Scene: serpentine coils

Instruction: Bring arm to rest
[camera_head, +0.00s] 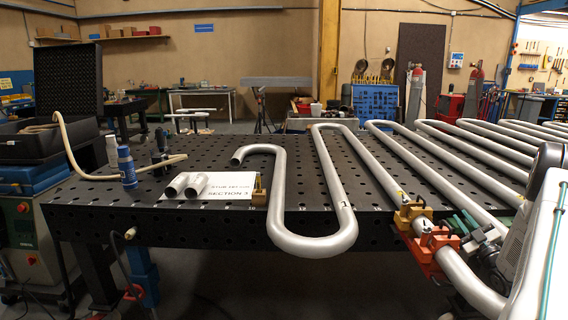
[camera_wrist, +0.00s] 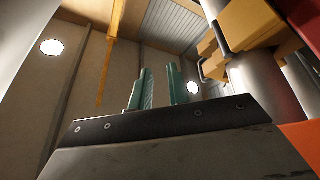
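My gripper (camera_head: 462,222) is at the right of the head view, low beside the serpentine coil (camera_head: 312,244) and just right of the orange and yellow clamp fixture (camera_head: 428,240). Its two green fingers show in the wrist view (camera_wrist: 159,72) with a clear gap and nothing between them. The wrist view also shows the yellow clamp (camera_wrist: 255,28) and a grey pipe (camera_wrist: 262,82) close on the right, apart from the fingers. My arm fills the right edge of the head view. I cannot tell whether any part of it touches the fixture.
The coil lies on a black perforated table (camera_head: 350,190) and overhangs its front edge. Two short pipe pieces (camera_head: 186,185), a white section sign (camera_head: 225,188), a blue bottle (camera_head: 127,168) and a beige hose (camera_head: 80,165) are on the left.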

